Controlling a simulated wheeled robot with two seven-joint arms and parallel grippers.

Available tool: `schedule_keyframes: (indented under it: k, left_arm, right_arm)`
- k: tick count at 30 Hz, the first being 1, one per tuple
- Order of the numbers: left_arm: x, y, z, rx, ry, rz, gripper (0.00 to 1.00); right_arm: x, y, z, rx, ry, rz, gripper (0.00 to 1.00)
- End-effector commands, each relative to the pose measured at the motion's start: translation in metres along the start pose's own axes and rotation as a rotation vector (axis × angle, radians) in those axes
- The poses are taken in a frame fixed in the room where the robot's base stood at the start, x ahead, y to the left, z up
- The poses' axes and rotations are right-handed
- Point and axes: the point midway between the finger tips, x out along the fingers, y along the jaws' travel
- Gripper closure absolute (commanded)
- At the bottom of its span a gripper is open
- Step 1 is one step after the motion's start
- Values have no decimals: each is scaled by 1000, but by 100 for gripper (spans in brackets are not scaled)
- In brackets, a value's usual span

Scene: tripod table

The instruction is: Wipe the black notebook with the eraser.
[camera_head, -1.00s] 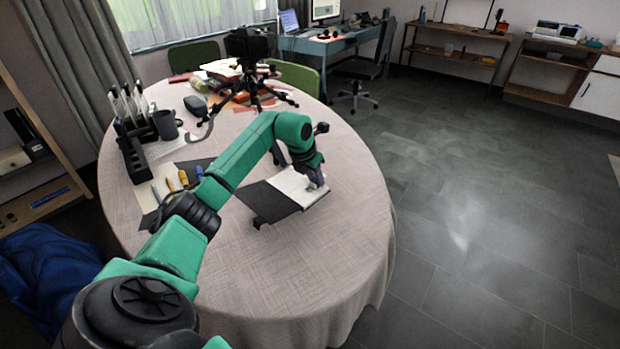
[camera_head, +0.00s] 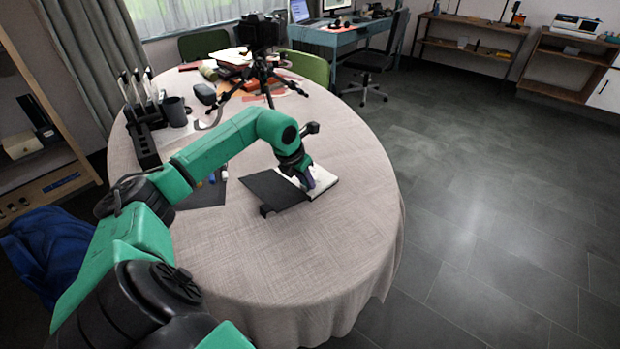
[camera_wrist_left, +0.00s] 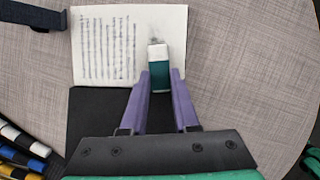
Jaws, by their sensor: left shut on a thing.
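The black notebook lies open on the round table, with its black cover (camera_head: 272,189) to the left and its white page (camera_head: 322,182) to the right in the head view. In the left wrist view the page (camera_wrist_left: 105,45) bears rows of dark writing, with a grey smudge near the eraser. My left gripper (camera_head: 308,183) is over the page; in the left wrist view its purple fingers (camera_wrist_left: 160,82) are shut on the eraser (camera_wrist_left: 158,68), which has a teal sleeve and white end. The white end is at the page; contact is hard to tell. My right gripper is not in view.
Several markers (camera_wrist_left: 22,150) lie left of the notebook. A black tripod (camera_head: 262,75), a dark mug (camera_head: 175,110) and a black holder (camera_head: 140,140) stand farther back on the table (camera_head: 330,255). The table's front and right are clear.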

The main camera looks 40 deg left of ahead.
Motion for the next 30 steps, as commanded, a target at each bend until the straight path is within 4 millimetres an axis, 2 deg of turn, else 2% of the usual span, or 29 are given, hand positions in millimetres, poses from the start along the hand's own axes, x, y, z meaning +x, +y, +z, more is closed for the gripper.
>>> schedule_keyframes:
  k: [7, 21, 30]
  left_arm:
    - [-5, 0, 2, 0, 0, 0, 100]
    - [-57, 0, 25, 1, 0, 0, 100]
    - [-57, 0, 24, 0, 1, 0, 100]
  right_arm:
    - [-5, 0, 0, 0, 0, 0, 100]
    - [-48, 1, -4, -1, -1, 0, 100]
    - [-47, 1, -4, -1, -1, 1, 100]
